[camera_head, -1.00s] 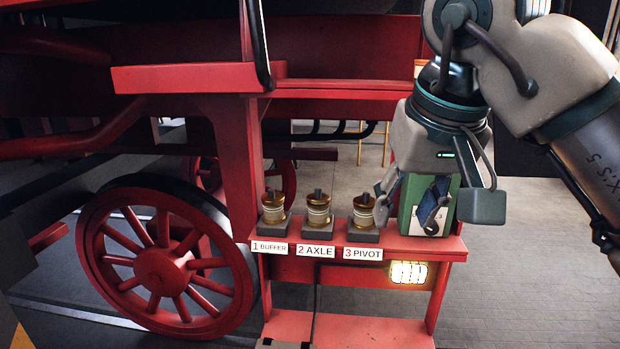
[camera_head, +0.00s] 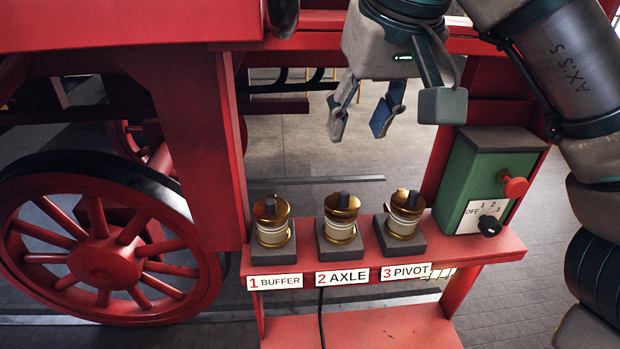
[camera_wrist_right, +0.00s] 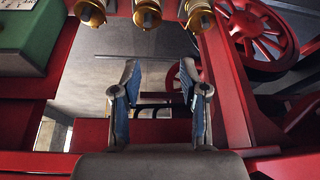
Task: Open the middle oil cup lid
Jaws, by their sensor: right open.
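Three brass oil cups with dark knobs on top stand on grey blocks on a red shelf (camera_head: 480,256). The middle oil cup (camera_head: 341,218), behind the label "2 AXLE" (camera_head: 342,275), has its lid on. The cup "1 BUFFER" (camera_head: 272,221) is on its left and "3 PIVOT" (camera_head: 404,214) on its right. My right gripper (camera_head: 358,132) is open and empty, above and behind the middle and right cups, touching none. In the right wrist view, its open fingers (camera_wrist_right: 160,82) point toward the cups, with the middle cup (camera_wrist_right: 147,14) cut by the top edge. My left gripper is not in view.
A green box (camera_head: 484,178) with a red knob (camera_head: 515,187) and a black dial (camera_head: 489,226) stands at the shelf's right end. A red spoked wheel (camera_head: 105,263) and red frame beams are at the left. Space behind the cups is clear.

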